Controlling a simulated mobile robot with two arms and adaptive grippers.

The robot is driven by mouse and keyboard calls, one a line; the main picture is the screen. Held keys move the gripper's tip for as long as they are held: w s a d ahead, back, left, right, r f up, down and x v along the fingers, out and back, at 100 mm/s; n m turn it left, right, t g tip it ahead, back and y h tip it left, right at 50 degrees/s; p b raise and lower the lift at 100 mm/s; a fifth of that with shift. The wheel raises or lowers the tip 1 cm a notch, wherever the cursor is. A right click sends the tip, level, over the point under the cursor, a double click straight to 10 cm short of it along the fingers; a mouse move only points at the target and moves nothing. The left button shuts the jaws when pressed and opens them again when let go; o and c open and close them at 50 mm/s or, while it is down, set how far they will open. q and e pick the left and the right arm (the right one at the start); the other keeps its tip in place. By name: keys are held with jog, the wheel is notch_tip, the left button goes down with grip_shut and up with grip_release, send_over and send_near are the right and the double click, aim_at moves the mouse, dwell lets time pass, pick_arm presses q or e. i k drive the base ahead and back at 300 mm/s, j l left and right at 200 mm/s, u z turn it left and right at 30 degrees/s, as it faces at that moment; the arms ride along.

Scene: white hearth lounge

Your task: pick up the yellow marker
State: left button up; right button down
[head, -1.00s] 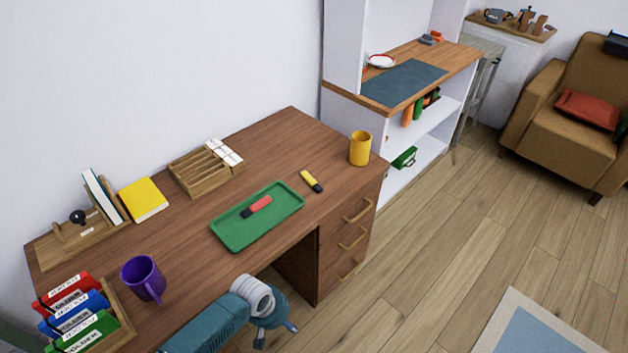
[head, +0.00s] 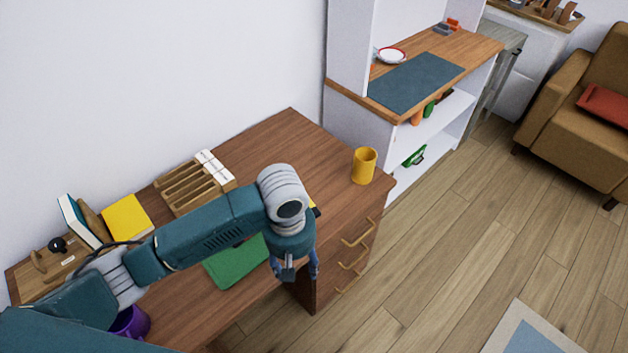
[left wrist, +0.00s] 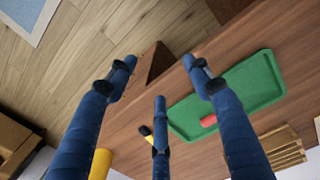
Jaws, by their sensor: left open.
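The yellow marker with a black end lies on the brown desk (head: 270,140). In the head view only a small bit of the marker (head: 313,206) shows behind my left arm. In the left wrist view the marker (left wrist: 147,133) is partly covered by the middle finger. My left gripper (head: 298,273) is open and empty, pointing down by the desk's front edge, with its three fingers spread in the left wrist view (left wrist: 160,78). It is apart from the marker. My right gripper is not in view.
A green tray (head: 236,264) lies beside the marker; a red marker (left wrist: 208,121) on it shows in the left wrist view. A yellow mug (head: 364,166) stands at the desk's right corner. A wooden rack (head: 180,192) and purple mug (head: 131,322) are further left.

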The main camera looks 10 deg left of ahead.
aim_at(317, 213)
jog(key=i, duration=0.9)
